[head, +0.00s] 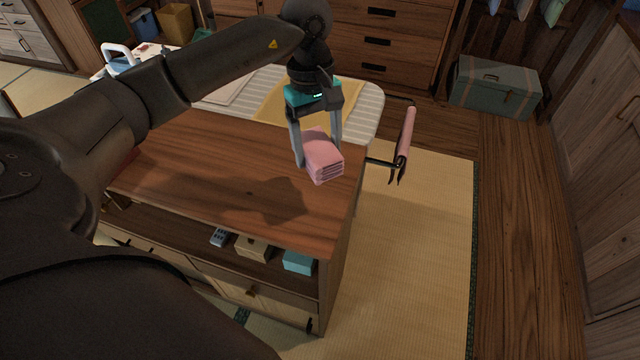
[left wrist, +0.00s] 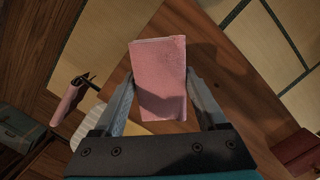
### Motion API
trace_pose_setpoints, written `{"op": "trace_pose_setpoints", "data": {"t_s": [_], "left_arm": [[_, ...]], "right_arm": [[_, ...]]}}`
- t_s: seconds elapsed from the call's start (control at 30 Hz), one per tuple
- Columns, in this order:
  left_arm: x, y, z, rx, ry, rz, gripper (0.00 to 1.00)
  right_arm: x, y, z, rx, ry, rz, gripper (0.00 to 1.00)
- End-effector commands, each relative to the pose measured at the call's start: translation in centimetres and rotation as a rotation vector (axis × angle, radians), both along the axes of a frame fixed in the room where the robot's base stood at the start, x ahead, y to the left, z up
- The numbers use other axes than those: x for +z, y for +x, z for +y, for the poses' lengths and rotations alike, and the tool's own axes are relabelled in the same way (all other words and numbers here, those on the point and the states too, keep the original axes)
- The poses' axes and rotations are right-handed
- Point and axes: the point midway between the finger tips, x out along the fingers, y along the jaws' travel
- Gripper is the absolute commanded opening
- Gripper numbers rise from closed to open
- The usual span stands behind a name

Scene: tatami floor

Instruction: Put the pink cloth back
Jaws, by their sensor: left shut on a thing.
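A folded pink cloth (head: 323,158) is between the fingers of my left gripper (head: 318,150), above the right part of the wooden cabinet top (head: 220,180). In the left wrist view the pink cloth (left wrist: 160,78) shows as a flat folded block between the two fingers of my left gripper (left wrist: 162,88). The gripper is shut on it. Another pink cloth (head: 405,138) hangs over a dark rail at the cabinet's right side; it also shows in the left wrist view (left wrist: 68,103). My right gripper is not in view.
The cabinet's open shelf holds a blue box (head: 299,262) and a tan box (head: 252,247). A green trunk (head: 495,88) stands at back right. Tatami right of the cabinet is clear.

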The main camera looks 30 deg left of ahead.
Motion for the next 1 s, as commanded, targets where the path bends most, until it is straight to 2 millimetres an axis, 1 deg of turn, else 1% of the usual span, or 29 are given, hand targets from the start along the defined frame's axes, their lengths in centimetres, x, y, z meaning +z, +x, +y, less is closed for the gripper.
{"op": "trace_pose_setpoints", "data": {"t_s": [0.03, 0.1, 0.23, 0.47, 0.7, 0.77, 1.0], "left_arm": [[-1.6, -0.1, -0.1, -0.001, -0.001, 0.005, 0.30], [-3.3, -0.1, 0.0, 0.001, -0.001, 0.004, 0.30], [-5.5, -0.1, -0.1, 0.000, -0.001, 0.002, 0.30], [-7.1, 0.0, 0.0, -0.001, -0.001, 0.000, 0.30], [-10.5, 0.0, 0.0, 0.000, 0.000, 0.001, 0.30], [-10.8, 0.0, -0.1, -0.002, -0.002, -0.001, 0.30], [-10.8, 0.0, 0.0, -0.002, 0.000, -0.002, 0.30]], "right_arm": [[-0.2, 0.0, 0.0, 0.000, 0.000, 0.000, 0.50], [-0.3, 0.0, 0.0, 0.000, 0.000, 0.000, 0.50], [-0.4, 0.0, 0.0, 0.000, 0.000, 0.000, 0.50], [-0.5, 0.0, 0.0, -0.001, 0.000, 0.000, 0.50], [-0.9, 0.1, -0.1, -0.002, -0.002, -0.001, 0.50], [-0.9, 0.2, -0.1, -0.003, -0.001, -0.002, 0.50], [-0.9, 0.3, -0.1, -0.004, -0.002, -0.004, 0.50]]}}
